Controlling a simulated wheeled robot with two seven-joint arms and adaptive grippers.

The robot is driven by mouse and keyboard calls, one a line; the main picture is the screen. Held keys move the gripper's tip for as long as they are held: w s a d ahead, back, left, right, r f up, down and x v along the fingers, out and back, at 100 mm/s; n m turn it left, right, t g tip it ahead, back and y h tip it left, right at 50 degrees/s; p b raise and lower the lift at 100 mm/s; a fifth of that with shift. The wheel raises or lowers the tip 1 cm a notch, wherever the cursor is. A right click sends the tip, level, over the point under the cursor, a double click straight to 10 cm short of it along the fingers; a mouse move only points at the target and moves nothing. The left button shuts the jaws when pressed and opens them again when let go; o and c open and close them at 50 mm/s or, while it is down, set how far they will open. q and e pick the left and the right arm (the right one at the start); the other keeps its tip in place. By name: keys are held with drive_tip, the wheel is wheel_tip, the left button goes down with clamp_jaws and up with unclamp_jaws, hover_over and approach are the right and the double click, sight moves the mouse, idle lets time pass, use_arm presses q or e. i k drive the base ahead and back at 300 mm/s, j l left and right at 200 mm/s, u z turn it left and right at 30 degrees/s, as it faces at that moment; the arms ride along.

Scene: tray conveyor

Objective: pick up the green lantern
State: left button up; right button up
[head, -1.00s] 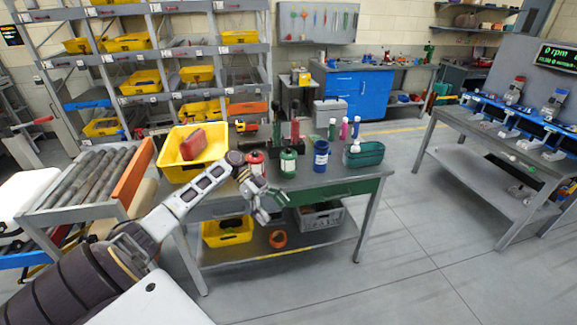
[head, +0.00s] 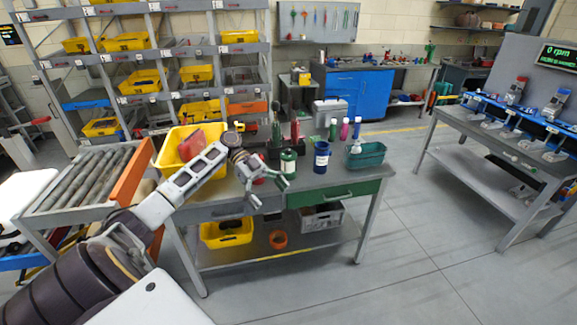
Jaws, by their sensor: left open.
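The green lantern (head: 288,162) stands upright on the workbench (head: 330,186), between a red lantern and a blue lantern. My left gripper (head: 271,191) is open and empty, in front of the bench's near edge and just left of and below the green lantern in the picture. It appears apart from the lantern, though the exact gap in depth is hard to tell. The blue lantern (head: 321,158) stands to the right of the green one. My right gripper is not in view.
A yellow bin (head: 171,160) with a red item stands at the bench's left. A green basket (head: 368,155) is at its right. Several bottles, including a pink one (head: 344,129), stand behind. A roller conveyor (head: 85,180) is at the left.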

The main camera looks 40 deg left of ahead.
sight(288, 168)
drive_tip(key=i+j, duration=0.55)
drive_tip(key=j, duration=0.15)
drive_tip(key=i+j, duration=0.55)
drive_tip(key=j, duration=0.15)
